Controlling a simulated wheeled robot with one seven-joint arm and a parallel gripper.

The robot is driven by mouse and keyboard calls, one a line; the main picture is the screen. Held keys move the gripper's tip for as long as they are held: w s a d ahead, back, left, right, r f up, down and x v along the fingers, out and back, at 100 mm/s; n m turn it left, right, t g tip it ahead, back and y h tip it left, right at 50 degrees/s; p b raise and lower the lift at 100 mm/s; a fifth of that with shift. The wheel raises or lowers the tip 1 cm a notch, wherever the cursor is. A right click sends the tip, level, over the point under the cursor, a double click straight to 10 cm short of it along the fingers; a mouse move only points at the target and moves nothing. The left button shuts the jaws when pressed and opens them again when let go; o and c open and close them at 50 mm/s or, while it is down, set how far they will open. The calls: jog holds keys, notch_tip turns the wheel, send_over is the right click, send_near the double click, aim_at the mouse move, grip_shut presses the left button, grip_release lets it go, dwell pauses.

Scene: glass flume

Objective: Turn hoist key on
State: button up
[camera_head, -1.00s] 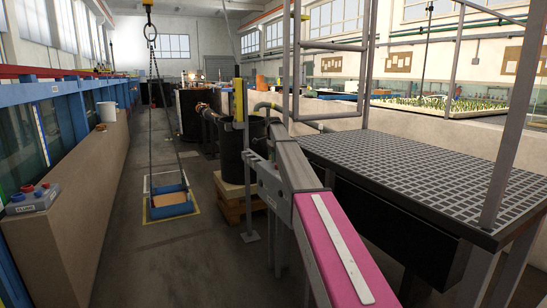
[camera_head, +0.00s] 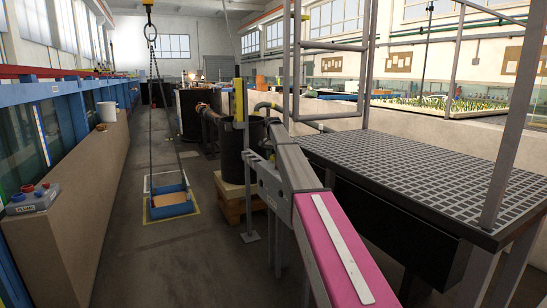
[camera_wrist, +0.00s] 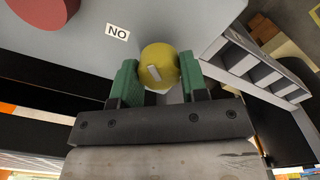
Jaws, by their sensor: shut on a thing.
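The hoist key appears as a round yellow knob (camera_wrist: 159,66) with a short pale mark on its face, in the wrist view. It sits on a grey panel (camera_wrist: 95,42). My gripper (camera_wrist: 158,78) is shut on the yellow knob, with one green finger on each side. A white label (camera_wrist: 117,32) beside the knob reads "NO" in this view, possibly "ON" upside down. A large red button (camera_wrist: 43,12) is at the top left of the same panel. In the head view my arm reaches forward, and I cannot make out the knob or fingertips there.
A blue-framed load (camera_head: 172,206) hangs on chains over a yellow floor outline at left centre. A black tank (camera_head: 232,154) stands on a wooden pallet. A grated platform (camera_head: 420,175) with railings is close on the right. A wall with a button box (camera_head: 32,200) runs along the left.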

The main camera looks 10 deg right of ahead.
aim_at(273, 155)
jog(key=n, duration=0.4)
jog(key=shift+n, duration=0.3)
jog(key=shift+a+n, duration=0.1)
jog(key=shift+n, duration=1.9)
jog(key=o, duration=0.9)
jog(key=shift+r, duration=0.1)
notch_tip(273, 155, up, 11)
jog(key=shift+f, duration=0.2)
